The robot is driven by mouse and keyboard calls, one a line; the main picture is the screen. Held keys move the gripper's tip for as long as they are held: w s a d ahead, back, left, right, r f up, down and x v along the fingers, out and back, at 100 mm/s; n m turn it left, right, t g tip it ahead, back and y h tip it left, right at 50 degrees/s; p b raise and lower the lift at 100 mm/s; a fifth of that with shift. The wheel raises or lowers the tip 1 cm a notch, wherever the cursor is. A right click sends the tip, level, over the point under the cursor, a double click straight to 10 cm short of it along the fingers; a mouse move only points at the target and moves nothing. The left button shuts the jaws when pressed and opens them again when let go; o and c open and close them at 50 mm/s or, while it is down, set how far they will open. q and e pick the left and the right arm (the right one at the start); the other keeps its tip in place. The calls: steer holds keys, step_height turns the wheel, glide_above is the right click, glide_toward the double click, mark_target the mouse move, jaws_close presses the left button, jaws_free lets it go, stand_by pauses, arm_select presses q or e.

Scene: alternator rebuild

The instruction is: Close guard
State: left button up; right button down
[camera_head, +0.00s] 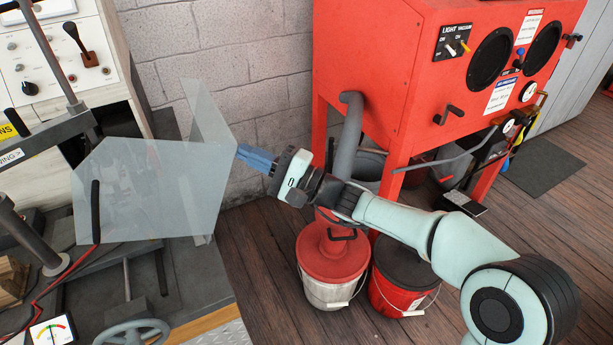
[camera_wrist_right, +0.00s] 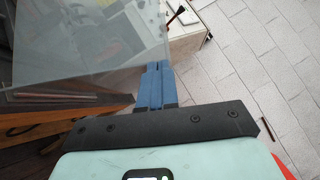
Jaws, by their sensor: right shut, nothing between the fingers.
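The guard (camera_head: 130,190) is a clear, greyish panel with angled sides, standing over the machine bench at the left of the head view. A black handle (camera_head: 95,211) is on its front left. The guard also fills the upper left of the right wrist view (camera_wrist_right: 75,45). My right gripper (camera_head: 242,152) has blue fingers and is shut and empty. Its fingertips are at the right edge of the guard's side panel; I cannot tell whether they touch it. The blue fingers also show in the wrist view (camera_wrist_right: 157,68), beside the guard's edge. My left gripper is not in view.
A red blasting cabinet (camera_head: 400,90) stands at the back right, with a grey hose. Two lidded buckets, one white (camera_head: 333,290) and one red (camera_head: 395,298), stand on the floor below my right arm. A handwheel (camera_head: 132,333) and a gauge (camera_head: 52,331) are at the bench front.

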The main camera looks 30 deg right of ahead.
mark_target(177, 158)
steer(key=a+r+n+g, duration=0.1)
steer(key=a, duration=0.2)
steer(key=a+r+n+g+p, duration=0.1)
steer(key=a, duration=0.2)
steer(key=a+r+n+h, duration=0.1)
steer(key=a, duration=0.2)
steer(key=shift+w+a+r+g, duration=0.1)
steer(key=shift+w+g, duration=0.2)
steer(key=shift+g, duration=0.1)
steer(key=shift+a+n, duration=0.5)
steer(key=shift+a, duration=0.3)
steer(key=shift+a+p, duration=0.1)
steer(key=shift+p, duration=0.2)
steer(key=shift+a, duration=0.1)
